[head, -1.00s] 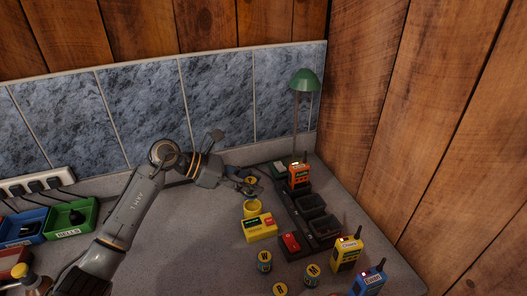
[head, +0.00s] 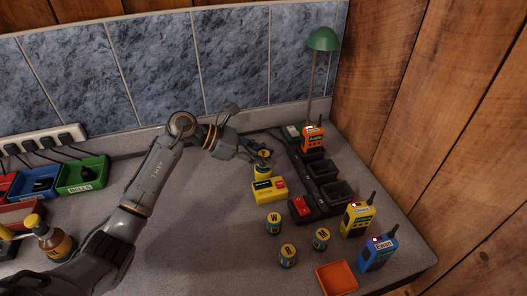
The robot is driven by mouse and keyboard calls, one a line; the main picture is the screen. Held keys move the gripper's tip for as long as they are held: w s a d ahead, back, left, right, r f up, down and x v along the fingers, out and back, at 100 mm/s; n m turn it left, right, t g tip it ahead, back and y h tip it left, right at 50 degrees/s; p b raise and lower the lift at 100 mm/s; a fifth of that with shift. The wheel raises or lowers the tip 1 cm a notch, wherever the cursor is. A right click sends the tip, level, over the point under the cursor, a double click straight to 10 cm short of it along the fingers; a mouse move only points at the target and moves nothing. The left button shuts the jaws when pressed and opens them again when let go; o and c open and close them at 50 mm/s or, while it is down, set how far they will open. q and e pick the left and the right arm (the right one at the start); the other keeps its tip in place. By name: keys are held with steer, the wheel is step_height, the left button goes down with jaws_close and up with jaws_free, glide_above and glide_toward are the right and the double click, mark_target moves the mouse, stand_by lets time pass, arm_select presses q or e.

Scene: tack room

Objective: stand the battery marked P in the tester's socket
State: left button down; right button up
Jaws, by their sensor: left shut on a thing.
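The yellow tester (head: 268,191) stands on the counter, with a small dark display and a red part on top. Its round yellow socket (head: 262,174) is at its back. My left gripper (head: 262,161) is shut on a battery (head: 264,154) with a yellow top and holds it roughly upright at the socket. Its mark is too small to read. The fingers hide its lower part, so I cannot tell whether it is inside the socket or just above it. Batteries marked W (head: 274,223) and M (head: 321,239), and another (head: 288,256), stand in front. My right gripper is out of view.
Right of the tester is a dark charger rack (head: 325,172) holding an orange radio (head: 312,139). A yellow radio (head: 358,219), a blue radio (head: 378,253) and an orange tray (head: 337,277) are nearer. A green lamp (head: 323,40) stands behind. Bins and a bottle (head: 55,240) are left.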

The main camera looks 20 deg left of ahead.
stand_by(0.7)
arm_select(q)
steer(key=shift+b, duration=0.4)
steer(key=shift+b, duration=0.35)
stand_by(0.5)
steer(key=shift+f+b, duration=0.6)
steer(key=shift+f, duration=0.05)
steer(key=c, duration=1.3)
jaws_free()
steer(key=shift+o, duration=0.2)
steer(key=shift+a, duration=0.1)
steer(key=shift+v, duration=2.3)
steer(key=v, duration=0.6)
steer(key=shift+b, duration=0.45)
